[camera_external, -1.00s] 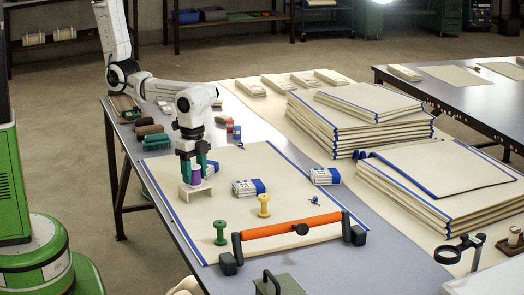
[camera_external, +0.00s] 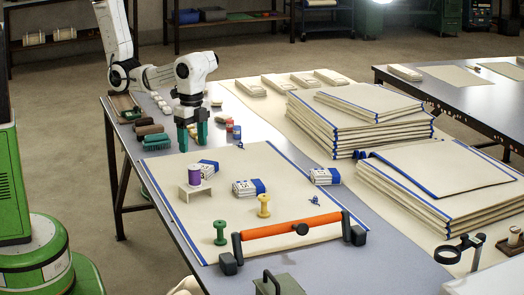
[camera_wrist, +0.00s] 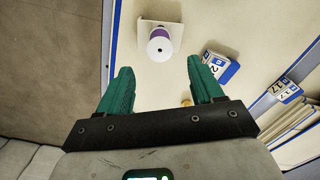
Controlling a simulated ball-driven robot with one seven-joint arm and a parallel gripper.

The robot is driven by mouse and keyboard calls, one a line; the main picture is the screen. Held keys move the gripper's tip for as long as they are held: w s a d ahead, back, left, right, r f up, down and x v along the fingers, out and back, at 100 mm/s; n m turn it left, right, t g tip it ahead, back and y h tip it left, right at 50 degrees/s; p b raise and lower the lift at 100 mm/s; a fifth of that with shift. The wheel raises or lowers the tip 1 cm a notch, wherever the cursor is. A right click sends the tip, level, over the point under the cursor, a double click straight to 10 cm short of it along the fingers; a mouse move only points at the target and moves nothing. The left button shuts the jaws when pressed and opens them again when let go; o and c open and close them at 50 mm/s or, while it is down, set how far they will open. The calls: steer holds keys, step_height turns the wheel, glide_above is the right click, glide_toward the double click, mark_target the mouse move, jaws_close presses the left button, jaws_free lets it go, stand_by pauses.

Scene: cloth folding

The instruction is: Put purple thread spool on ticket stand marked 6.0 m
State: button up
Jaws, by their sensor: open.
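The purple thread spool (camera_external: 194,174) stands upright on a small white stand (camera_external: 196,190) on the cream cloth. In the wrist view the spool (camera_wrist: 160,42) shows its pale round end, and the stand (camera_wrist: 146,24) shows around it. No marking on this stand can be read. My gripper (camera_external: 192,148) is open and empty, behind and above the spool, apart from it. In the wrist view its green fingers (camera_wrist: 159,66) are spread, with the spool beyond the tips.
White-and-blue ticket blocks (camera_external: 248,187) lie on the cloth. A yellow spool (camera_external: 263,206) and a green spool (camera_external: 220,232) stand near an orange bar (camera_external: 292,230) at the front. Brushes (camera_external: 157,141) lie at the left; folded cloth stacks (camera_external: 360,120) are at the right.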

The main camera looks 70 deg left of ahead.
steer(key=a+n+t, duration=0.1)
steer(key=a+n, duration=1)
steer(key=a, duration=1.8)
steer(key=shift+w+n, duration=0.4)
steer(key=shift+w, duration=0.05)
